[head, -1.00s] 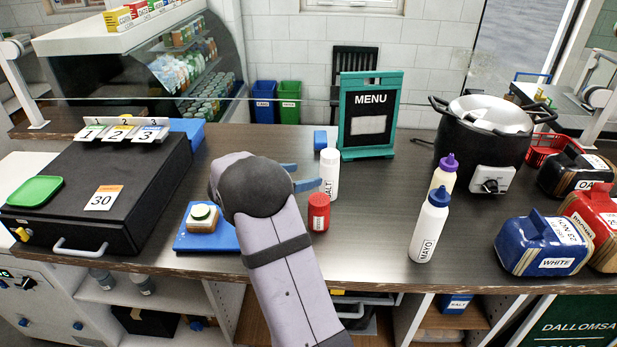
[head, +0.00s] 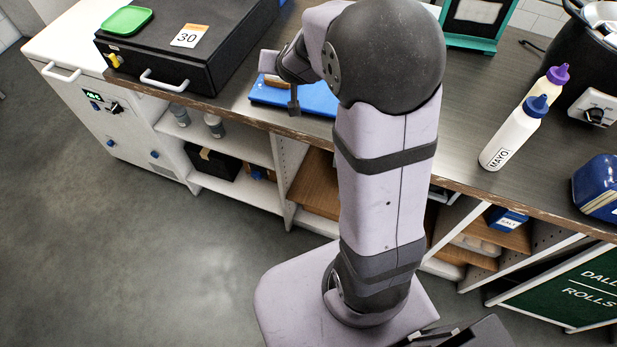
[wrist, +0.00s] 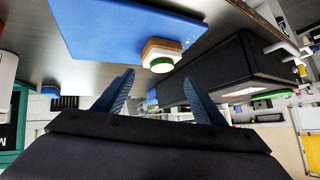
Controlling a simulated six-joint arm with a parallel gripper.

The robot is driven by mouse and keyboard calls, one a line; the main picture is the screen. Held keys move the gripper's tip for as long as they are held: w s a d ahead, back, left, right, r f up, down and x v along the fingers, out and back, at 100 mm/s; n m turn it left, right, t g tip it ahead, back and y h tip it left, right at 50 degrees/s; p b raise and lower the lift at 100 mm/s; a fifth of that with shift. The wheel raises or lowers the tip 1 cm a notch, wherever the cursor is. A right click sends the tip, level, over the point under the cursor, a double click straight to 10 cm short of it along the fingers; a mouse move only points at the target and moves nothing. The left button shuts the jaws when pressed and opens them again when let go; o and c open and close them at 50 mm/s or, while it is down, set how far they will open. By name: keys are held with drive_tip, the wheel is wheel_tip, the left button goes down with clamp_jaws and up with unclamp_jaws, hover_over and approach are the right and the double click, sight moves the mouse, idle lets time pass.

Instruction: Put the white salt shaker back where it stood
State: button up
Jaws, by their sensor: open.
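The white salt shaker does not show in the head view now; my arm covers the part of the counter where it stood a second ago, beside a red shaker. A white thing (wrist: 7,72), cut off by the left edge of the wrist view, may be it; I cannot tell. My gripper (wrist: 157,78) is open, with its two blue-grey fingers spread and nothing seen between them. In the wrist view its fingers point toward a sandwich-like stack with a green top (wrist: 160,58) by a blue board (wrist: 125,25). The board also shows in the head view (head: 318,98).
A black case marked 30 (head: 225,45) stands left on the counter. A mayo bottle (head: 512,138), a purple-tipped bottle (head: 552,82), a blue container (head: 600,185) and a black cooker (head: 585,60) stand right. Shelves below hold a blue box marked salt (head: 507,219).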

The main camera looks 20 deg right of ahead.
drive_tip(key=s+a+f+n+g+y, duration=0.4)
drive_tip(key=s+a, duration=0.4)
drive_tip(key=s, duration=0.4)
drive_tip(key=s+f+g+h, duration=0.1)
drive_tip(key=s+f+g, duration=0.1)
drive_tip(key=s, duration=0.7)
drive_tip(key=s+f+n+g+h, duration=0.1)
drive_tip(key=s+f+g, duration=0.1)
drive_tip(key=s, duration=0.7)
drive_tip(key=shift+d+n+g, duration=0.3)
drive_tip(key=shift+d+g, duration=0.15)
drive_tip(key=shift+g, duration=0.35)
drive_tip(key=shift+f, duration=0.1)
